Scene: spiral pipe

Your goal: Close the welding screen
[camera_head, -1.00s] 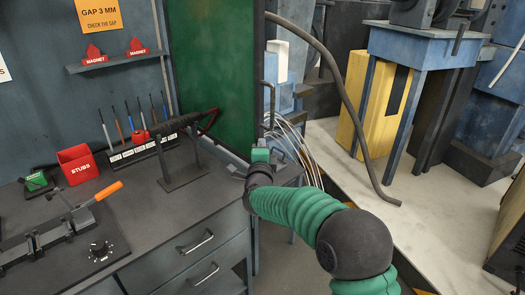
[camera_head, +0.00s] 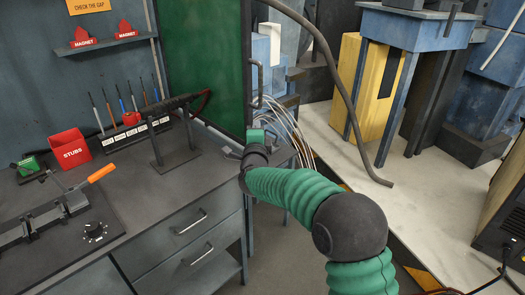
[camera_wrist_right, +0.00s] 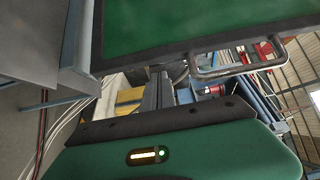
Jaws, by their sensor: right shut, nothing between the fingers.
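The welding screen (camera_head: 207,65) is a green panel in a dark frame. It stands upright at the right end of the workbench, and its bar handle (camera_head: 259,85) is on the right edge. In the right wrist view the green panel (camera_wrist_right: 190,25) fills the top, with the handle (camera_wrist_right: 240,62) below its edge. My right gripper (camera_head: 231,154) is just below the handle, near the screen's lower right corner. Its fingers (camera_wrist_right: 158,90) are together and empty, left of the handle in the wrist view. They appear apart from it. My left gripper is out of view.
The workbench (camera_head: 110,190) on the left carries a red stubs box (camera_head: 69,149), a dark stand (camera_head: 172,135) and a clamp fixture (camera_head: 45,215). Cables (camera_head: 290,135) hang behind my gripper. A blue table (camera_head: 405,30) and a yellow block (camera_head: 365,85) stand right.

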